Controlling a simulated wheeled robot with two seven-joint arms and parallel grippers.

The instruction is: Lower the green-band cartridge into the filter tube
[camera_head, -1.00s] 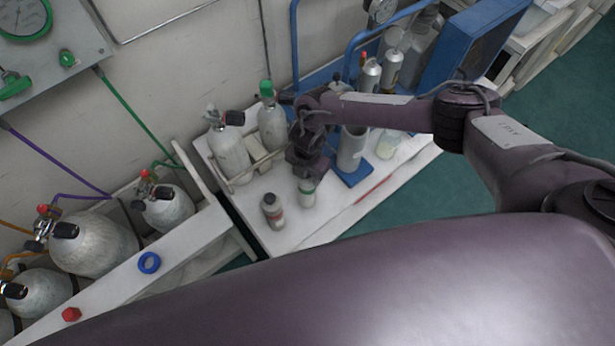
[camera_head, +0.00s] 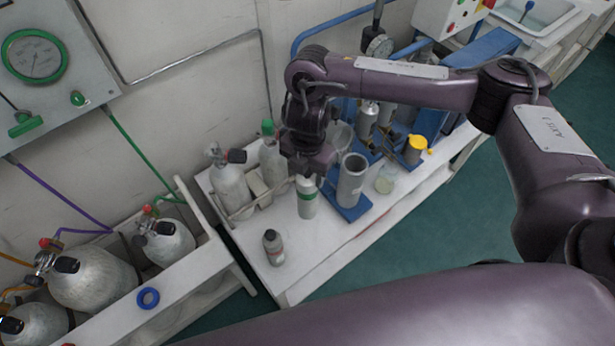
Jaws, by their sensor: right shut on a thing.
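The green-band cartridge (camera_head: 307,198) is a pale cylinder with a green band near its top. My right gripper (camera_head: 306,174) is shut on its upper end from above and holds it upright. The filter tube (camera_head: 351,182) is a grey open-topped cylinder standing on a blue base plate (camera_head: 349,209), just right of the cartridge. The cartridge is beside the tube, not over its mouth, and a small gap shows between them. Whether its bottom clears the bench is hard to tell. The fingertips are mostly hidden by the gripper body. My left gripper is out of view.
A second, grey cartridge with a dark top (camera_head: 273,248) stands near the bench's front left. Grey cylinders (camera_head: 229,188) stand behind on the left. A yellow-topped container (camera_head: 415,150) is at the right. The front bench top (camera_head: 320,250) is clear.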

